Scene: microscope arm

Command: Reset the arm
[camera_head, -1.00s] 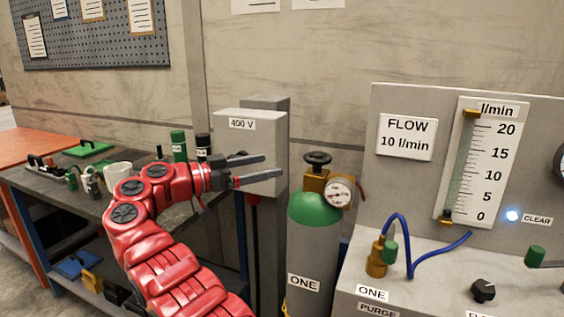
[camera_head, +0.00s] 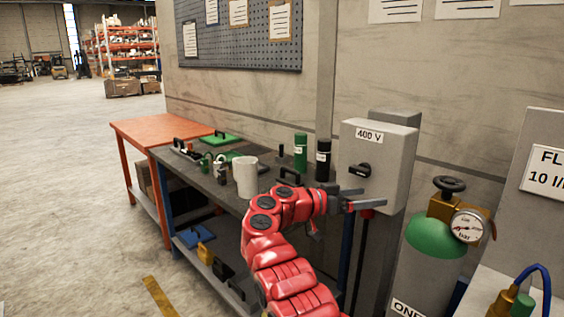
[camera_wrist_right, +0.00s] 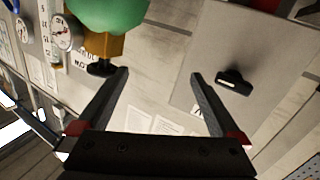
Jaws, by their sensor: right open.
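My right arm shows red in the head view, reaching up from the bottom beside the workbench. Its gripper (camera_head: 374,197) is open and empty, in front of the lower part of the grey 400 V box (camera_head: 398,150) in the picture. The box carries a black rotary handle (camera_head: 360,170). In the right wrist view the two dark fingers (camera_wrist_right: 159,75) are spread apart with nothing between them. There the black handle (camera_wrist_right: 234,82) lies beyond the right finger, and the green-topped gas cylinder (camera_wrist_right: 105,14) is beyond the left one. My left gripper is not in view.
The cylinder (camera_head: 437,238) stands right of the box. Open floor (camera_head: 75,200) lies left.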

